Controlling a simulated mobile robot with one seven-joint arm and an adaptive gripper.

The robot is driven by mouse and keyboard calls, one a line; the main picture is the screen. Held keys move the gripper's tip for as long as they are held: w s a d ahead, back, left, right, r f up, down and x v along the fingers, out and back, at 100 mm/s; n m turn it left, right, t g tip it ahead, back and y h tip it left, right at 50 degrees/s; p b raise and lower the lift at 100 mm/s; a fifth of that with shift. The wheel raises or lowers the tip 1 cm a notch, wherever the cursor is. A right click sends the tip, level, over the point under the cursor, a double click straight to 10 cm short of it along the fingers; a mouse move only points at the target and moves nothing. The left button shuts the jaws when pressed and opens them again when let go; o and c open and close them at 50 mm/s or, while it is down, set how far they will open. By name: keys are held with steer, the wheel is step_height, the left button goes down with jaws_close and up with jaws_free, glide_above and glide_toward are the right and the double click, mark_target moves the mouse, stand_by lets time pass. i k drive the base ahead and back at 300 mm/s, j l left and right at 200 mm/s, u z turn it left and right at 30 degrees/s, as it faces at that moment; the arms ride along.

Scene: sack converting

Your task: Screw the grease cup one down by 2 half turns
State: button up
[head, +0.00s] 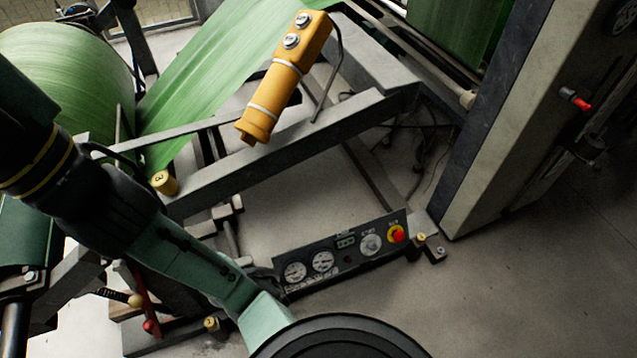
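A brass-yellow cup (164,182) with a dark mark on its top, perhaps a 3, sits at the left end of the grey frame beam. A small brass cup (211,323) shows low at the left on the machine's foot. Another small brass piece (421,238) sits at the right end of the gauge panel. I cannot read a number one on any of them, so I cannot tell which is grease cup one. My arm crosses the lower left and leaves the picture at the left edge. My gripper is not in view.
An orange pendant (284,78) with two buttons hangs over the beam (290,150). A gauge panel (345,256) with a red button stands on the floor area. Green rolls (65,75) and web fill the upper left. A tall cabinet (520,110) stands right. Floor at lower right is clear.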

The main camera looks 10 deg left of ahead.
mark_target(210, 324)
steer(key=k+u, duration=0.55)
steer(key=u, duration=0.2)
steer(key=k+u, duration=0.35)
steer(key=i+j, duration=0.05)
